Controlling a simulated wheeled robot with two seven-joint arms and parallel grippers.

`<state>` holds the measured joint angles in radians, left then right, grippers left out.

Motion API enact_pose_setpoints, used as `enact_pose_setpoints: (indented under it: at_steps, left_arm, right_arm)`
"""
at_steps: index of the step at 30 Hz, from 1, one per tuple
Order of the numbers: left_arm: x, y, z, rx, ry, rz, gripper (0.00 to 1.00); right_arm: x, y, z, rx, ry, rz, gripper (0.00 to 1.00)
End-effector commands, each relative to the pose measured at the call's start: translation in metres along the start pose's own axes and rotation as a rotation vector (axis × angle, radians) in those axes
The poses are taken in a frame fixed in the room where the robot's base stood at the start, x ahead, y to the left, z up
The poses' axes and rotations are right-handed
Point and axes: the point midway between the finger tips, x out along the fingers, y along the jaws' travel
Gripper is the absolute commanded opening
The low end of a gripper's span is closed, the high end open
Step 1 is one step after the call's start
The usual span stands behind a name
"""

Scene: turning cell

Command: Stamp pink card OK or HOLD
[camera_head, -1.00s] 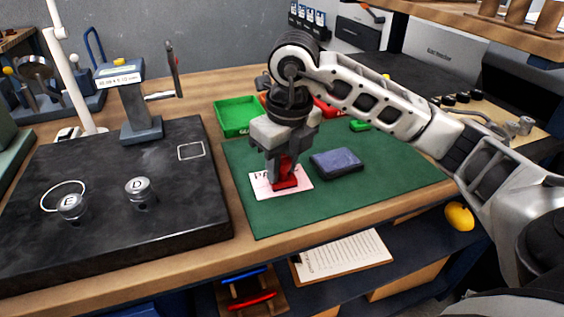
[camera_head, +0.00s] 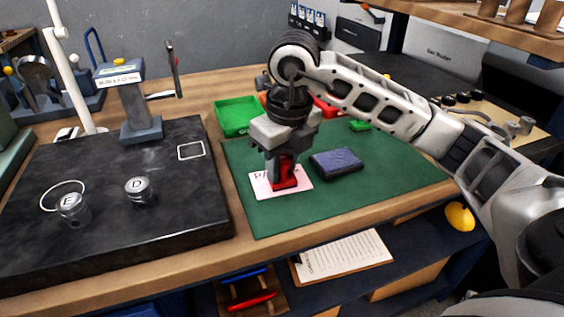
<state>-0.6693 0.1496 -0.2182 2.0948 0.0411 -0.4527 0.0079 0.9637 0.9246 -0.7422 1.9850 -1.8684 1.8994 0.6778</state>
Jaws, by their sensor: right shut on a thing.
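The pink card (camera_head: 302,188) lies flat on the green mat (camera_head: 267,219), partly hidden by my right gripper and the stamp. My right gripper (camera_head: 283,164) points down over the card, shut on a red stamp (camera_head: 285,181). The stamp is upright with its base at the card, seemingly touching it. Some dark lettering shows on the card's upper left. A blue-grey ink pad (camera_head: 337,162) lies on the mat just right of the card. A small green thing (camera_head: 360,125) sits at the mat's far edge. My left gripper is not in view.
A green tray (camera_head: 238,130) and a red tray (camera_head: 325,108) stand behind the mat. A black stone plate (camera_head: 110,235) at left carries pistons marked E (camera_head: 70,207) and D (camera_head: 139,190) and a gauge stand (camera_head: 142,130). The mat's right part is clear.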

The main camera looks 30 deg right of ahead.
Motion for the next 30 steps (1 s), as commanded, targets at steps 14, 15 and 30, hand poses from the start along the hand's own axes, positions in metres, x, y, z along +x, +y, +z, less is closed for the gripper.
enact_pose_setpoints:
  at_steps: [14, 15, 30]
  left_arm:
    - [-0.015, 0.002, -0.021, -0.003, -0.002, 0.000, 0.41]
    - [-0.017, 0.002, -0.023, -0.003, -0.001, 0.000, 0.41]
    - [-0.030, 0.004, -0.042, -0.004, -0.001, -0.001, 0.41]
  right_arm:
    - [-0.034, 0.000, 0.004, 0.000, 0.002, 0.000, 0.13]
    - [-0.037, 0.000, 0.004, 0.000, 0.002, 0.000, 0.13]
    - [-0.070, 0.000, 0.008, 0.000, 0.002, 0.000, 0.13]
